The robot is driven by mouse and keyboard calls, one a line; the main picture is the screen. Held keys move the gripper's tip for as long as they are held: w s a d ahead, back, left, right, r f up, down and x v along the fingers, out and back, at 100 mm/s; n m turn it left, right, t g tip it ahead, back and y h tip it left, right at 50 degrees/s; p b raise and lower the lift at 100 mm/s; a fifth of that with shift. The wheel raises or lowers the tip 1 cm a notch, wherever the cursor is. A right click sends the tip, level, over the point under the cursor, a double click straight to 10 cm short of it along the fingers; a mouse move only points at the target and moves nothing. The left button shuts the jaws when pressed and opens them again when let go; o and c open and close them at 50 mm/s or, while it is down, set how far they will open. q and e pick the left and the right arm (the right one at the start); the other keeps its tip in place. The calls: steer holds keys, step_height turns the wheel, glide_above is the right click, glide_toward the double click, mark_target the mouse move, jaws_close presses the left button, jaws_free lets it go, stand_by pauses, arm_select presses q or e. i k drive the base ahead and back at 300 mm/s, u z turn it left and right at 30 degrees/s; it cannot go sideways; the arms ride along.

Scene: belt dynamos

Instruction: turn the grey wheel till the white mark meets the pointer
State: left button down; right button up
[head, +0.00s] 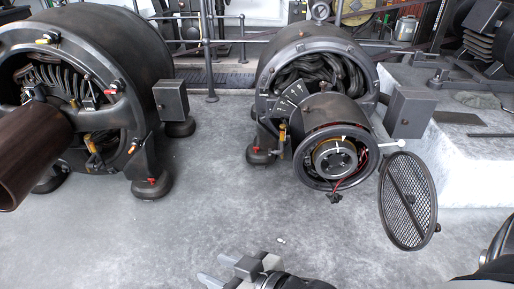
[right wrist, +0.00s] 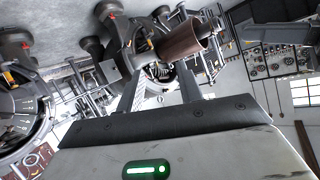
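The grey wheel (head: 335,158) sits inside the open round end of the middle dynamo (head: 312,108), facing me. Thin white lines show on its upper face, and a small pale tip shows at the upper right of the ring around it. I cannot tell for sure which is the mark and which the pointer. My right gripper (head: 214,269) is low in the head view, below and left of the wheel and well apart from it. In the right wrist view its two fingers (right wrist: 161,92) stand apart with nothing between them. My left gripper is not in view.
A mesh cover (head: 408,201) hangs open right of the wheel, near a white-knobbed rod (head: 392,144). A second dynamo (head: 100,80) with a brown cylinder (head: 33,152) stands at left. A pale plinth (head: 462,160) is at right. The floor before the wheel is mostly clear.

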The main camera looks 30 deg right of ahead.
mark_target(333, 158)
steer(key=u, duration=0.35)
steer(key=i, duration=1)
steer(key=z, duration=2.2)
